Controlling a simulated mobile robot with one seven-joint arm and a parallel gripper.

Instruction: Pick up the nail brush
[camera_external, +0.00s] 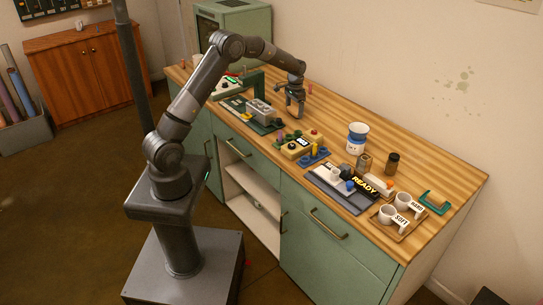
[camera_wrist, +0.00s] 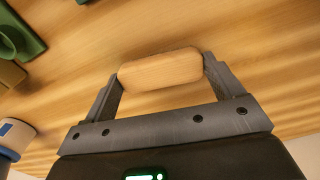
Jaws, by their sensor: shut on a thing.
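The nail brush shows in the wrist view as a pale wooden oblong with rounded ends (camera_wrist: 160,71). It lies across the gap between my two fingers, one at each end. My gripper (camera_wrist: 163,67) is shut on it. In the external view my gripper (camera_external: 295,114) points down over the far side of the wooden counter (camera_external: 430,165), towards the wall. The brush is too small to make out there. Its bristles are hidden, and I cannot tell how far it is off the counter.
A green press-like stand (camera_external: 254,84) and a grey box (camera_external: 260,112) are left of my gripper. To the right are a blue-and-white tub (camera_external: 357,138), a dark jar (camera_external: 392,163) and a tray of cups (camera_external: 382,222). Bare wood lies between gripper and tub.

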